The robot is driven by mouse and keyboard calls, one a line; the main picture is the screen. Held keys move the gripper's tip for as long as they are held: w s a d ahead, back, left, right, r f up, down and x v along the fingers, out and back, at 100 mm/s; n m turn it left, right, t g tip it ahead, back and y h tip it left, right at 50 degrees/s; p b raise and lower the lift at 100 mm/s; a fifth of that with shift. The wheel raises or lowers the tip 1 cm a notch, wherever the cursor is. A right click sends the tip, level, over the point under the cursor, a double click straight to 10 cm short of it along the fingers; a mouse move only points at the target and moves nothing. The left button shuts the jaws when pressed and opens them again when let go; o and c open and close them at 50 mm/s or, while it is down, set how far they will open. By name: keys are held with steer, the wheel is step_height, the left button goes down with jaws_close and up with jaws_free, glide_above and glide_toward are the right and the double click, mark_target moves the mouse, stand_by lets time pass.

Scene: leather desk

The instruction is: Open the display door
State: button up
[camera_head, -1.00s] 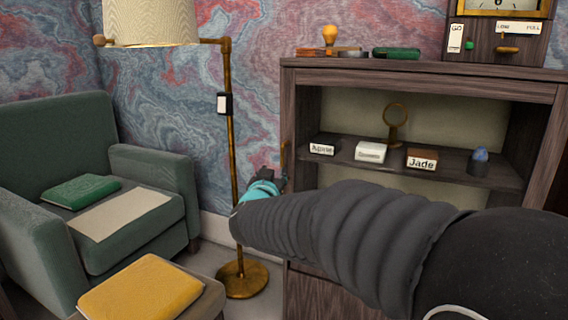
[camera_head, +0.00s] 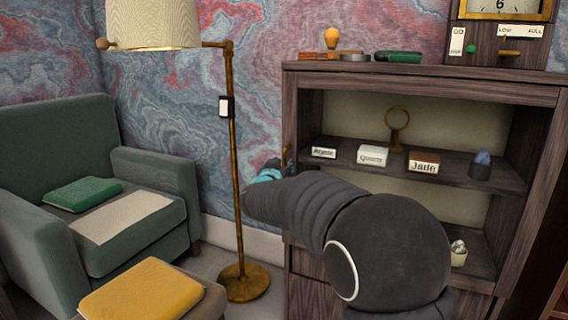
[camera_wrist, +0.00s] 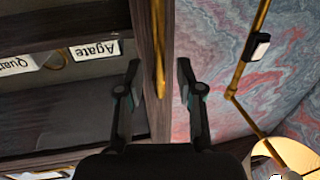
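The display cabinet (camera_head: 420,78) has a dark wooden frame around shelves. Whether clear glass fills the frame, I cannot tell. A brass bar handle (camera_head: 285,154) is on the frame's left edge, partly hidden by my gripper (camera_head: 271,168). In the wrist view the handle (camera_wrist: 158,40) runs along the wooden frame edge (camera_wrist: 149,105). My gripper (camera_wrist: 159,66) is open there, one finger on each side of the handle's line. The handle's end reaches between the fingertips; I see no clear contact. My arm hides the cabinet's lower left.
A brass floor lamp (camera_head: 233,140) stands just left of the cabinet, close to my gripper. Left of it are a green armchair (camera_head: 155,180) and a yellow cushion (camera_head: 145,292). Labelled stands, including Agate (camera_head: 323,152) and Jade (camera_head: 424,162), sit on the shelf.

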steer(key=shift+w+d, duration=0.15)
steer(key=shift+w, duration=0.8)
jaws_close()
